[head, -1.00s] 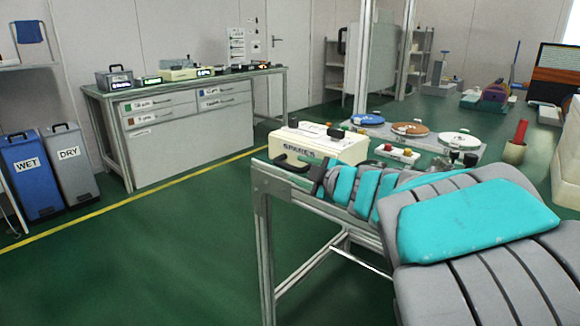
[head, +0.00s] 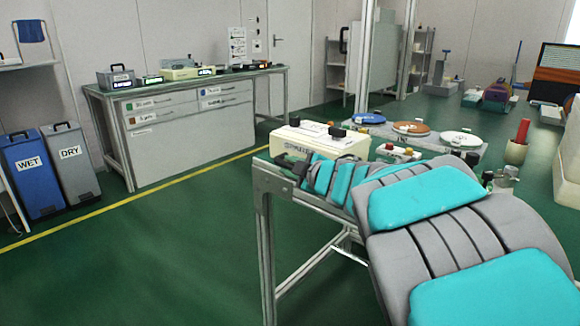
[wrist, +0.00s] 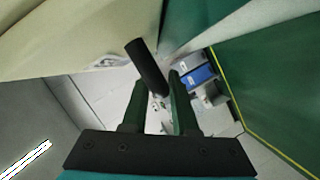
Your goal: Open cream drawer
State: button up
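The cream drawer unit (head: 335,143), lettered on its front, sits on the near bench's left end. Its cream surface (wrist: 75,35) fills the top left of the wrist view. A dark bar handle (wrist: 148,66) sticks out from it. My gripper (wrist: 156,80) is open, with its two dark fingers apart. The handle's near end shows in line with the gap between the fingertips; I cannot tell whether they touch it. In the head view my gripper (head: 286,163) is at the unit's left front, and mostly hides the handle.
The floor (head: 190,260) left of the bench is clear. A cabinet (head: 190,130) with drawers and two bins (head: 40,172) stand farther back.

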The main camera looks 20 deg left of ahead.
grip_shut()
dwell(1.0)
